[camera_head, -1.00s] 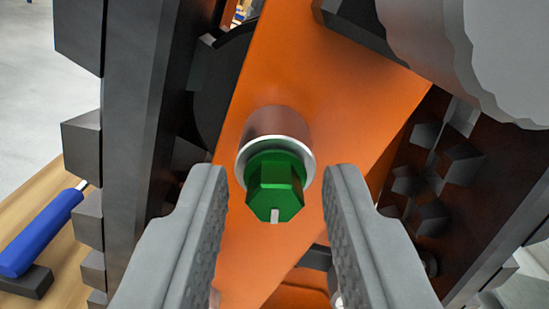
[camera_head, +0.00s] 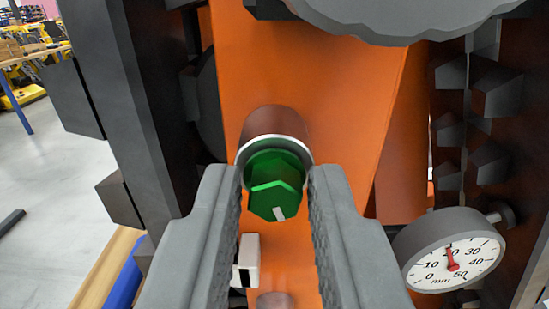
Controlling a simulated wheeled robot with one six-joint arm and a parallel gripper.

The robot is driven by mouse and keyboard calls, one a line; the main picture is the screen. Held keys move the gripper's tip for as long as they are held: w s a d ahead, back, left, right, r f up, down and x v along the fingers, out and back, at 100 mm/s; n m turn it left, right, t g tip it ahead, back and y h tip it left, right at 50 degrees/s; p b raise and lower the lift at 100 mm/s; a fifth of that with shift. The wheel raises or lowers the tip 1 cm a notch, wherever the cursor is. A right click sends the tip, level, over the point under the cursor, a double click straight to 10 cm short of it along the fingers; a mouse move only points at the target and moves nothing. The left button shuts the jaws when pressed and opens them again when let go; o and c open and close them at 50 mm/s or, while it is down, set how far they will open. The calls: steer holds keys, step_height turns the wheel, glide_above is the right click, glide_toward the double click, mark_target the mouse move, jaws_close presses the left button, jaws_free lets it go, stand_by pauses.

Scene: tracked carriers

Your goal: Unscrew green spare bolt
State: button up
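The green spare bolt (camera_head: 274,188) has a faceted head with a small white mark and a round collar behind it. It sits at a pale ring on the end of a reddish-brown cylindrical boss (camera_head: 277,122) on an orange plate. My gripper (camera_head: 275,178) has one grey finger at each side of the bolt head. The fingers are partly open, with a narrow gap seeming to show at each side of the head. Whether a fingertip touches the collar is hard to tell.
A dial gauge (camera_head: 449,252) marked in mm stands close to the right finger. A small white block (camera_head: 247,260) shows low between the fingers. A dark post (camera_head: 105,90) rises at the left, dark blocks line the right, and a grey rounded part (camera_head: 400,15) hangs above.

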jaws_close()
steer(key=n, duration=0.9)
steer(key=shift+n, duration=0.4)
steer(key=shift+n, duration=0.4)
steer(key=n, duration=0.9)
